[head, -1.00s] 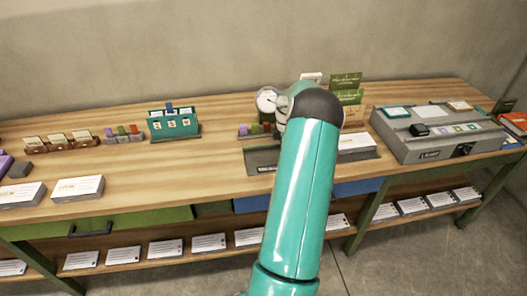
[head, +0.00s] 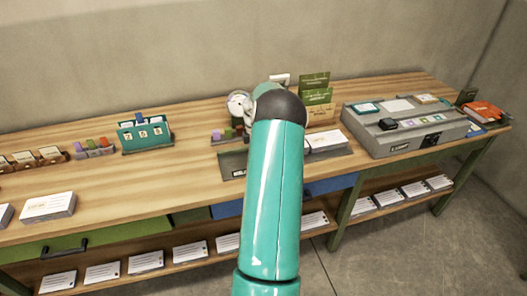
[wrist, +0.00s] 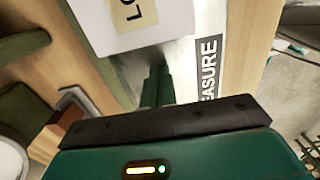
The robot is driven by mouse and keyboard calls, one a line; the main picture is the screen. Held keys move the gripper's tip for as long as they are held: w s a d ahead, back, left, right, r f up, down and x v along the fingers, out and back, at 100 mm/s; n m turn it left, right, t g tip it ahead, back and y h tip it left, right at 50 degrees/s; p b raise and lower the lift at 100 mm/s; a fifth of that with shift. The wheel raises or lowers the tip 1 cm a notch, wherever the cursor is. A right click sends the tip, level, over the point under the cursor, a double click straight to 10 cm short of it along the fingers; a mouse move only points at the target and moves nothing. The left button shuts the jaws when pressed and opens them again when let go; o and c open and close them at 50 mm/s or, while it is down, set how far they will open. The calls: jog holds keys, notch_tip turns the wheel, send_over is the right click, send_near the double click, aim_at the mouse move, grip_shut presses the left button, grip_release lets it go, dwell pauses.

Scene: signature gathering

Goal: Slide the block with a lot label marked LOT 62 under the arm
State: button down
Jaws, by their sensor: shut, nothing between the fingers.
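In the wrist view, a white block (wrist: 140,32) lies just beyond my fingers, with a tan label showing only "LO"; the rest is cut off by the frame. My gripper (wrist: 156,84) is shut and empty, its green fingers close below the block; contact cannot be told. A pale strip reading "EASURE" (wrist: 210,70) runs beside them. In the head view, my arm hides the gripper. A white block (head: 326,141) sits right of my arm, beside a dark grey plate (head: 232,164). A round dial (head: 238,104) stands behind, partly hidden.
A white block with an orange mark (head: 48,207) lies on the wooden table (head: 150,182) at left. A teal card holder (head: 145,134) and a grey console (head: 405,132) stand on the table. Several white blocks line the lower shelf (head: 205,266). The table's left middle is clear.

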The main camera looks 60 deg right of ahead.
notch_tip(320, 180, up, 10)
jog(key=shift+w+a, duration=0.25)
jog(key=shift+w, duration=0.05)
